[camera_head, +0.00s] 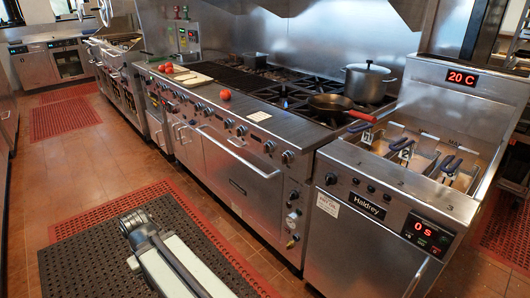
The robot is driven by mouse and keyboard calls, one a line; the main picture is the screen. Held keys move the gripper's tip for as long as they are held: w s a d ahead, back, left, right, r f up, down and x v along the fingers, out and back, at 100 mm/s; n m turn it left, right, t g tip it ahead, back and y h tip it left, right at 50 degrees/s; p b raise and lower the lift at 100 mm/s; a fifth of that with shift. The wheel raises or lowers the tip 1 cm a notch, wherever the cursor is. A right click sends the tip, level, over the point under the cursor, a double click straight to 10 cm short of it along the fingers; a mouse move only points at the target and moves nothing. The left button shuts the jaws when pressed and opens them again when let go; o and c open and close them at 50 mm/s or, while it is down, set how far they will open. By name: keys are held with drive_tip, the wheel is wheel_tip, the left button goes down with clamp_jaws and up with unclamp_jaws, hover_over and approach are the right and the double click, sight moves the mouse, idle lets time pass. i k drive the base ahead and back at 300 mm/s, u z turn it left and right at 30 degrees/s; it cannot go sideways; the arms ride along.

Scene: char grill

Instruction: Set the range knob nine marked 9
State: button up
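The steel range (240,185) stands across the middle, with a row of round knobs along its front edge. Knobs show near the left (198,107), the middle (242,130) and the right end (288,156). Their number marks are too small to read, so I cannot tell which is knob nine or how it is turned. More small controls (295,195) sit on the range's right end panel. My arm shows at the bottom, low over the floor mat and apart from the range. My gripper is not visible.
A black mat (85,262) with a red border lies before the range. The fryer (360,255) with baskets stands at right. A red-handled pan (331,104), a pot (368,84) and a tomato (225,94) rest on the range. Tiled floor (75,180) is open at left.

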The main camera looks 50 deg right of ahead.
sight(269, 147)
drive_tip(key=u, duration=0.3)
drive_tip(key=i, duration=1)
